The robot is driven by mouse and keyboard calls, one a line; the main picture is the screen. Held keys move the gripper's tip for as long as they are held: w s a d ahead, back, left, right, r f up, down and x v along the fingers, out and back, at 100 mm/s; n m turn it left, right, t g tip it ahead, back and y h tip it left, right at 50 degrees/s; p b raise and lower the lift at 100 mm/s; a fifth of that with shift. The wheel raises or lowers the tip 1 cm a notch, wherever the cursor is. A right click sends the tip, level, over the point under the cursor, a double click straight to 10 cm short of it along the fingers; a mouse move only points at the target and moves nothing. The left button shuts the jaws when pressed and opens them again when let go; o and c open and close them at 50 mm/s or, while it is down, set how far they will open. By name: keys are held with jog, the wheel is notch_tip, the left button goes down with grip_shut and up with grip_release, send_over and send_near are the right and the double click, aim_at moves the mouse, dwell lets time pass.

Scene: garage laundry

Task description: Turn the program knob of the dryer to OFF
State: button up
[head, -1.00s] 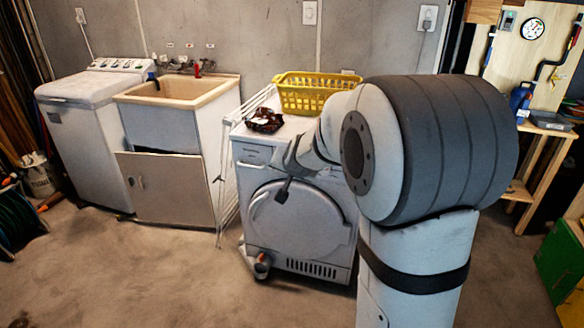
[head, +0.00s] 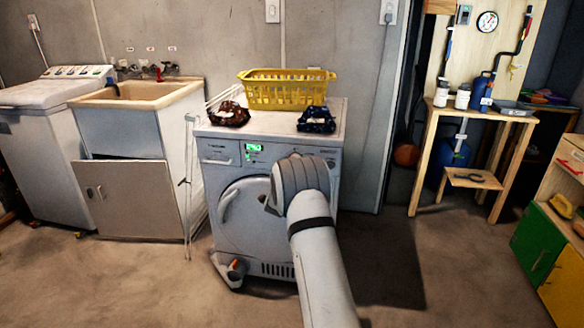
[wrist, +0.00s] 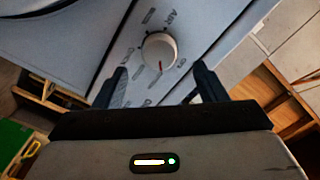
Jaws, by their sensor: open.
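The white dryer (head: 228,172) stands against the wall in the head view, with a lit green display (head: 253,147) on its panel. My arm covers the right part of the panel there, so the knob is hidden in that view. In the wrist view the round white program knob (wrist: 159,50) shows on the panel, with a red pointer mark towards the picture's bottom. Printed labels ring it; they are tilted and mostly too small to read. My gripper (wrist: 161,73) is open and empty, its dark fingers to either side below the knob, which appears ahead of the fingertips.
On the dryer top are a yellow basket (head: 288,92), a dark red cloth (head: 229,114) and a dark blue cloth (head: 316,120). A folded drying rack (head: 188,190) and a sink cabinet (head: 135,200) stand left. An orange-and-white item (head: 235,270) lies at the dryer's foot.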

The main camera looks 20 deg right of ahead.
jog(key=shift+x, duration=2.75)
jog(key=shift+c, duration=0.5)
